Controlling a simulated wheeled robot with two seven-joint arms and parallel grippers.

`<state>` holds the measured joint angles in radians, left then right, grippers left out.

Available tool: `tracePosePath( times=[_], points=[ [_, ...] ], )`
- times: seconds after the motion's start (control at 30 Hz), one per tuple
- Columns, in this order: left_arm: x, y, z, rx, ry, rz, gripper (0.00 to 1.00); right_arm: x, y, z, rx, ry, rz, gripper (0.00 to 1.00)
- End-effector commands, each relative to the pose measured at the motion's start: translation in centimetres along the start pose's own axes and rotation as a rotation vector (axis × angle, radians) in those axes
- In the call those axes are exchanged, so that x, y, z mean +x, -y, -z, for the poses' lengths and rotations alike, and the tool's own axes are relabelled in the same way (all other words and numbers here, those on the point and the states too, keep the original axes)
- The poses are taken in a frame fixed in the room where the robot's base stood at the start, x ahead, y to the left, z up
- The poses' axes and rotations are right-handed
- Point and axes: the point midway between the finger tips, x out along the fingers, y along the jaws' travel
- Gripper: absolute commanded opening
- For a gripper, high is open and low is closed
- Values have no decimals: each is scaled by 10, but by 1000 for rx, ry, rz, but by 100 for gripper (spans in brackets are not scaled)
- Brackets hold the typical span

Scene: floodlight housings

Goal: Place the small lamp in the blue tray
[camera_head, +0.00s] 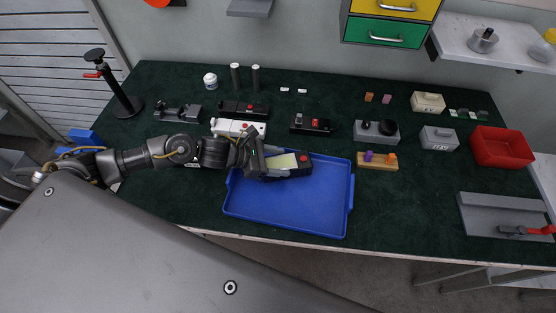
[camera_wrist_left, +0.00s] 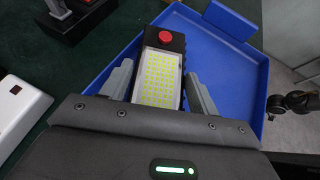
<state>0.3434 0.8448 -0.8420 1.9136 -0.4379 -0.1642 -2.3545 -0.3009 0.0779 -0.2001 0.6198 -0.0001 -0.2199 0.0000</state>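The small lamp (camera_head: 284,161), dark with a pale yellow LED panel and a red button, is at the back of the blue tray (camera_head: 290,212). It appears to rest on the tray floor, though the exact contact is hard to see. My left gripper (camera_head: 268,164) is low at the tray's back left. In the left wrist view the lamp (camera_wrist_left: 158,80) lies between the two open fingers of my left gripper (camera_wrist_left: 159,76), with a narrow gap on each side. The gripper and wrist hide part of the lamp in the head view. My right gripper is not in view.
A white housing (camera_head: 238,128) stands close behind my left gripper, and a dark housing with a red button (camera_head: 313,125) is behind the tray. A wooden block with coloured pegs (camera_head: 377,164) is right of the tray. A red bin (camera_head: 502,147) stands far right. The tray's front is empty.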

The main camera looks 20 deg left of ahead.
Motion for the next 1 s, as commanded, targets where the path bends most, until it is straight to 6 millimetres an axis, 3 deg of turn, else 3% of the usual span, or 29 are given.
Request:
tracePosePath(
  times=[0.03, 0.13, 0.53, 1.0],
  points=[
    [0, 0, 0, 0, 0, 0, 67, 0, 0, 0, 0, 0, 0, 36],
    [0, 0, 0, 0, 0, 0, 80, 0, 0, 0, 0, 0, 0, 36],
    [-6, -1, -1, 1, -2, -1, 80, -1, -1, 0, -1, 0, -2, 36],
    [-96, 0, 1, 2, -4, -1, 80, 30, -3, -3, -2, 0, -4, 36]
  ],
)
